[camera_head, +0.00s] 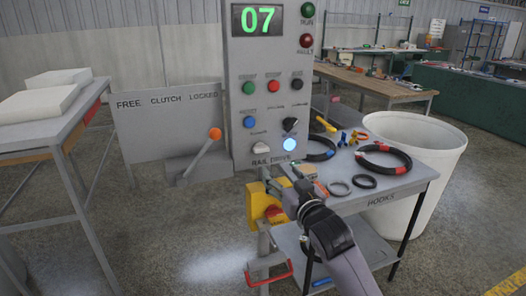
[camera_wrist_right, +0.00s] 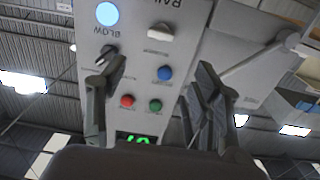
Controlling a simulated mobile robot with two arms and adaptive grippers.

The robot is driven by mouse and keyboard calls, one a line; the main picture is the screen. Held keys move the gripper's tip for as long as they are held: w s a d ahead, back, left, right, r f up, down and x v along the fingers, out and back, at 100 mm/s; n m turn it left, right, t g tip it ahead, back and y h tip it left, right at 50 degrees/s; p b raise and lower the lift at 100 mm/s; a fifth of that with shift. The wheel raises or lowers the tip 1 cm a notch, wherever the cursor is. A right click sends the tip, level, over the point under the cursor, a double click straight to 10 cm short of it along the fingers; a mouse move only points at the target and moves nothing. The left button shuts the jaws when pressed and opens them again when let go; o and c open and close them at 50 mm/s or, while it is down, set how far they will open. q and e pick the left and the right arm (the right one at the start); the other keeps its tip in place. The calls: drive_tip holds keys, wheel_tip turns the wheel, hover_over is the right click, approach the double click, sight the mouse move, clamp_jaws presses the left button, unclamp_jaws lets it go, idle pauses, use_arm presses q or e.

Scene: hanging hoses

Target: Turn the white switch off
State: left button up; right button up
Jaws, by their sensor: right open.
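The white switch (camera_head: 262,148) is a pale knob low on the grey control panel (camera_head: 262,70), left of a lit round blue-white light (camera_head: 289,144). In the right wrist view the panel appears upside down, and the white switch (camera_wrist_right: 159,32) lies roughly crosswise, beyond the space between the fingertips. My right gripper (camera_head: 288,180) is in front of and below the panel, apart from the switch. Its two fingers (camera_wrist_right: 160,70) are spread, with nothing between them. My left gripper is not in view.
A black selector switch (camera_head: 290,124) sits just above the light. Several coloured buttons are higher up, below a green "07" display (camera_head: 257,19). A lever with an orange knob (camera_head: 215,133) stands left. A hose table (camera_head: 405,187) and white bin (camera_head: 430,150) are right.

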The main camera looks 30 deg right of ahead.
sight(262, 150)
drive_tip(key=p+x, duration=0.1)
drive_tip(key=x, duration=1.3)
drive_tip(key=shift+w, duration=0.4)
drive_tip(key=c, duration=1.2)
drive_tip(key=shift+o, duration=0.2)
